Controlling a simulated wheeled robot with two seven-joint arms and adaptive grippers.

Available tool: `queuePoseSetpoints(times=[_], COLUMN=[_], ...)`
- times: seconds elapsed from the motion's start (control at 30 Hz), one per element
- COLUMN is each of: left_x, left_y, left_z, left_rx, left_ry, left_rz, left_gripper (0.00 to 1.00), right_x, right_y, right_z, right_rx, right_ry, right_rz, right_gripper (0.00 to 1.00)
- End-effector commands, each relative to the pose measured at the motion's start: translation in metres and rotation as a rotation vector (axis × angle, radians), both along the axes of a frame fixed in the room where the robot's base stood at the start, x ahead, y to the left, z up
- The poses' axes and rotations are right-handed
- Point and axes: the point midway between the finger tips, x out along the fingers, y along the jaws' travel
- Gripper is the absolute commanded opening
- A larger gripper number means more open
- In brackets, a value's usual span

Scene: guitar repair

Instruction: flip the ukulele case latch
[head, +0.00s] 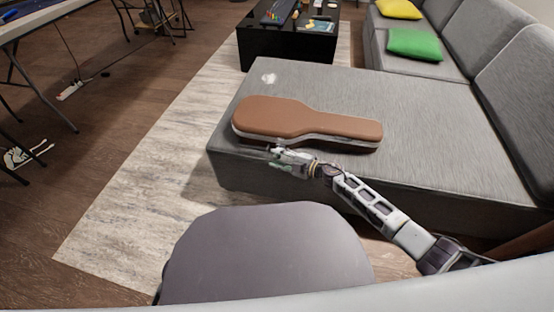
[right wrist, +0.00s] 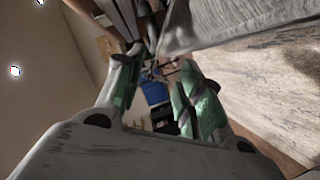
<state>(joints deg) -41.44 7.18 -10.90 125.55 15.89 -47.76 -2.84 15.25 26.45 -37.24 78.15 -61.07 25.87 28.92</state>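The brown ukulele case (head: 305,118) lies closed on the grey sofa seat, its wide end to the left and its narrow end to the right. A pale band runs along its near side. My right gripper (head: 274,156) is at the near side of the wide end, close against the case; I cannot tell whether it touches. In the right wrist view its two green-padded fingers (right wrist: 160,98) stand apart with nothing between them. The latch cannot be made out; it is too small or hidden by the gripper. My left gripper is not in view.
The grey sofa seat (head: 420,125) has free room right of and behind the case. A green cushion (head: 414,45) and a yellow cushion (head: 399,9) lie farther back. A black low table (head: 285,48) with items stands behind. A pale rug (head: 130,215) covers the floor at left.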

Motion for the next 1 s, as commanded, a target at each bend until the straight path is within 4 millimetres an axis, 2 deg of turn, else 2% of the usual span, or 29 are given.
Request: queuePoseSetpoints(times=[0.47,0.5,0.8,1.0], left_x=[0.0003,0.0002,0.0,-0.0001], left_y=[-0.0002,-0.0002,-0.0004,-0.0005], left_z=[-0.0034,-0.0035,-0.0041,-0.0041], left_rx=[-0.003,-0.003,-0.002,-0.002], left_ry=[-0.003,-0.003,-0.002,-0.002], left_rz=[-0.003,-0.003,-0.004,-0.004], left_gripper=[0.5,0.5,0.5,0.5], right_x=[0.0059,0.0059,0.0048,0.0036], right_y=[0.0077,0.0077,0.0078,0.0081], right_z=[-0.0018,-0.0018,-0.0032,-0.0049], right_rx=[0.0,0.0,-0.001,-0.002], right_ry=[0.0,0.0,0.002,0.005], right_rz=[0.0,0.0,0.001,0.002], right_gripper=[0.37,0.36,0.0,0.0])
